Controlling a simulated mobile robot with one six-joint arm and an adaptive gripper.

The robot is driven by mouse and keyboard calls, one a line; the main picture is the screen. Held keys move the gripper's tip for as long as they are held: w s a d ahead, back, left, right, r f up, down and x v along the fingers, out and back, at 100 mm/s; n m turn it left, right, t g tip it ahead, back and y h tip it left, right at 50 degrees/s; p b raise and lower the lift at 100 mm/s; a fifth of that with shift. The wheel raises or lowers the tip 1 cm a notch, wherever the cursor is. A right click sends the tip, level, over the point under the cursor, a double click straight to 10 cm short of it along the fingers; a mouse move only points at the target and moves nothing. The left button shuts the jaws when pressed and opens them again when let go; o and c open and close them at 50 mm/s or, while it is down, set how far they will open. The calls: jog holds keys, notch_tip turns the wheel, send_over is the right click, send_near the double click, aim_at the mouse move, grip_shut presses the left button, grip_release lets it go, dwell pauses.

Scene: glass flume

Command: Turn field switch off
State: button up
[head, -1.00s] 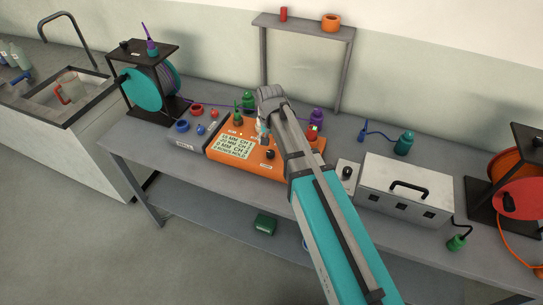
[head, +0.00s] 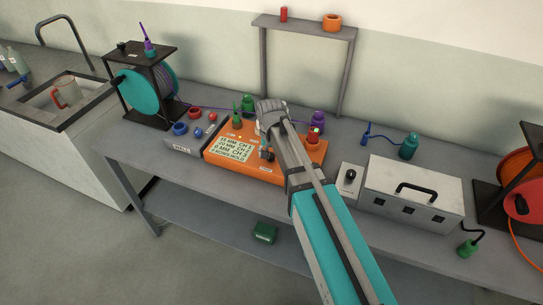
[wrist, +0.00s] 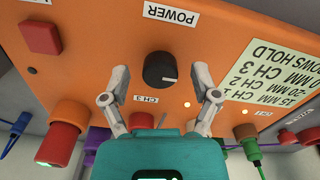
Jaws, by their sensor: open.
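My gripper (wrist: 160,82) is open and empty in the wrist view, its two fingers on either side of a black round knob (wrist: 160,70) on an orange box's face. The knob has a pale pointer mark toward the right and sits beneath an upside-down "POWER" label. I cannot tell whether the fingers touch it. In the head view my gripper (head: 267,148) is over the orange box (head: 245,172), and my arm covers part of it. I can read no label saying "field". A small pale box (head: 343,187) with a black knob (head: 351,174) stands right of my arm.
A red square button (wrist: 40,38) and a row of coloured connectors, including a red-tipped one (wrist: 58,145), are near my gripper. A silver box (head: 405,195) with a handle stands right. A grey box (head: 183,146) stands left. A grey shelf frame (head: 303,23) rises behind.

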jog(key=c, duration=1)
jog(key=shift+d, duration=0.3)
grip_shut()
jog(key=shift+a, duration=0.2)
